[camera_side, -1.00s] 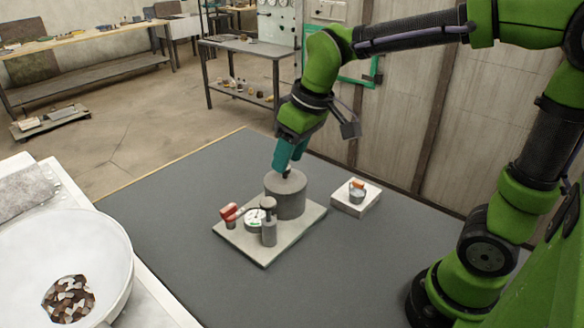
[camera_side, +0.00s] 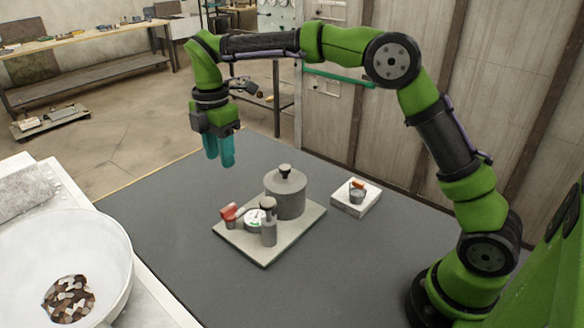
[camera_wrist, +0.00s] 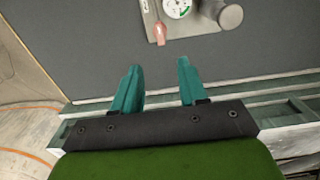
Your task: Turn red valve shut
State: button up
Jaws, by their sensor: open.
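The red valve (camera_side: 229,212) sits at the left corner of a light square base plate (camera_side: 255,250). In the wrist view the valve (camera_wrist: 160,32) shows as a pinkish-red handle at the plate's edge, beyond my fingertips. A round white gauge (camera_side: 254,219) with a green mark is beside it, and also shows in the wrist view (camera_wrist: 177,7). My gripper (camera_side: 226,165) has teal fingers and hangs pointing down, above and behind the valve, touching nothing. In the wrist view its fingers (camera_wrist: 158,68) are apart with nothing between them.
A grey cylindrical pot (camera_side: 287,195) with a dark knob and a smaller grey cylinder (camera_side: 269,231) stand on the plate. A white block (camera_side: 357,202) holding a small pail is to the right. A white bowl (camera_side: 110,265) is at left. The dark tabletop (camera_side: 160,215) left of the plate is clear.

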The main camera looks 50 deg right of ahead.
aim_at(228, 207)
notch_tip(228, 207, down, 15)
jog(key=shift+r, duration=0.2)
grip_shut()
dwell(0.3)
